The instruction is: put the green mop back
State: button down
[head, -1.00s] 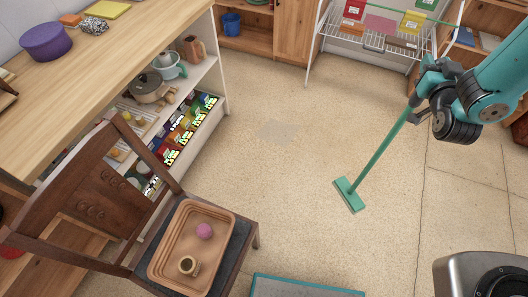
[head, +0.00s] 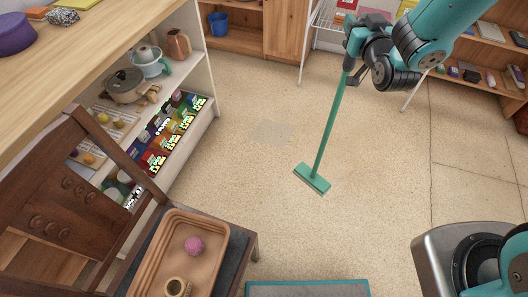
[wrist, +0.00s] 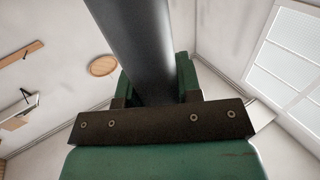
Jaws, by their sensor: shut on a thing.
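The green mop (head: 312,179) has a flat green head and a long thin green handle (head: 328,128). It hangs or stands slightly tilted over the open floor; I cannot tell whether the head touches the floor. My gripper (head: 350,62) is shut on the upper part of the handle in the head view. In the wrist view the handle (wrist: 135,40) shows as a thick dark pole between the fingers of my gripper (wrist: 155,88). The exact contact is partly hidden by the gripper.
A wooden chair (head: 62,205) with a tray (head: 150,280) on it stands at left, beside a shelf unit (head: 205,85). A wire rack (head: 318,22) and wooden shelving (head: 478,88) stand at the back. A teal-edged grey mat (head: 300,288) lies at the front. The middle floor (head: 250,170) is clear.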

jog(key=s+a+f+n+g+y+b, duration=0.1)
jog(key=s+a+f+y+b, duration=0.1)
jog(key=a+f+b, duration=0.2)
jog(key=s+a+f+n+g+y+b, duration=0.1)
jog(key=a+f+b, duration=0.4)
jog(key=b, duration=1.5)
jog(key=s+a+f+n+y+b, duration=0.3)
jog(key=a+f+y+b, duration=0.1)
jog(key=a+b, duration=0.8)
jog(key=shift+a+f+g+y, duration=0.35)
jog(key=shift+a+f, duration=0.2)
jog(key=shift+f, duration=0.2)
jog(key=shift+s+b, duration=0.1)
jog(key=shift+b, duration=0.4)
notch_tip(320, 180, down, 19)
jog(key=b, duration=0.7)
jog(key=shift+f, duration=0.15)
jog(key=shift+b, duration=0.3)
jog(key=shift+f, duration=0.2)
jog(key=c, duration=0.8)
grip_release()
